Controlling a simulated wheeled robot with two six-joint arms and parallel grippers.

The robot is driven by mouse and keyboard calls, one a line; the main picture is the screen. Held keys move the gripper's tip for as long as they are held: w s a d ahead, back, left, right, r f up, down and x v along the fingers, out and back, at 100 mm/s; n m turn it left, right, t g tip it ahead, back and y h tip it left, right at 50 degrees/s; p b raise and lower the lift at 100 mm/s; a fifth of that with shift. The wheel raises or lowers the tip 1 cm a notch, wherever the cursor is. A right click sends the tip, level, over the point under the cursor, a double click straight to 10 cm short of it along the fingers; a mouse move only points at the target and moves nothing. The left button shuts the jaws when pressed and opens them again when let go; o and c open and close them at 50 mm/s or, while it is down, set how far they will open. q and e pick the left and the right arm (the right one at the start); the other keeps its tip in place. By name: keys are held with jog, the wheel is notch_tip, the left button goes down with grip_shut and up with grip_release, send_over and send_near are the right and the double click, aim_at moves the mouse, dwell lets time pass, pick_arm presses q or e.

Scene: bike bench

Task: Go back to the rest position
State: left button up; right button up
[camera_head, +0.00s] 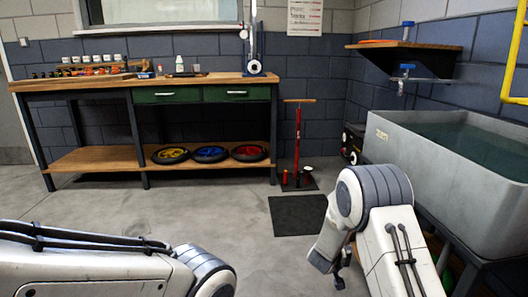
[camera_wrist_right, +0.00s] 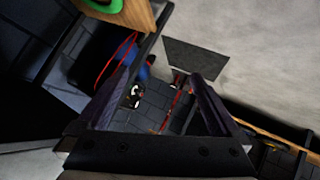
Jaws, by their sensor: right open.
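My right gripper shows in the right wrist view (camera_wrist_right: 165,88), with its two dark fingers spread apart and nothing between them. In the head view my right arm comes in at the lower right and bends downward beside the grey water tank (camera_head: 440,172). Only a small dark part of that gripper shows at the arm's lower end. My left arm lies low across the bottom left of the head view, and its gripper is out of the picture.
A wooden workbench (camera_head: 178,82) with green drawers stands at the back. Wheels with blue (camera_head: 209,154) and red centres lie on its lower shelf. A red floor pump (camera_head: 298,150) stands beside it. A dark mat (camera_head: 297,214) lies on the floor. The middle floor is clear.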

jog(key=s+a+r+g+y, duration=0.2)
jog(key=s+a+r+y, duration=0.4)
jog(key=s, duration=0.4)
jog(key=s+r+g, duration=0.3)
jog(key=s+g, duration=0.1)
jog(key=s, duration=1.5)
jog(key=s+a+r+n+g+p, duration=0.3)
jog(key=s+a+r+n+p, duration=0.5)
jog(key=s+a+r, duration=0.6)
notch_tip(320, 180, up, 38)
jog(key=d+p, duration=0.1)
jog(key=p, duration=3.7)
jog(key=shift+w+d+m, duration=0.15)
jog(key=shift+w+m, duration=0.15)
jog(key=shift+m, duration=0.1)
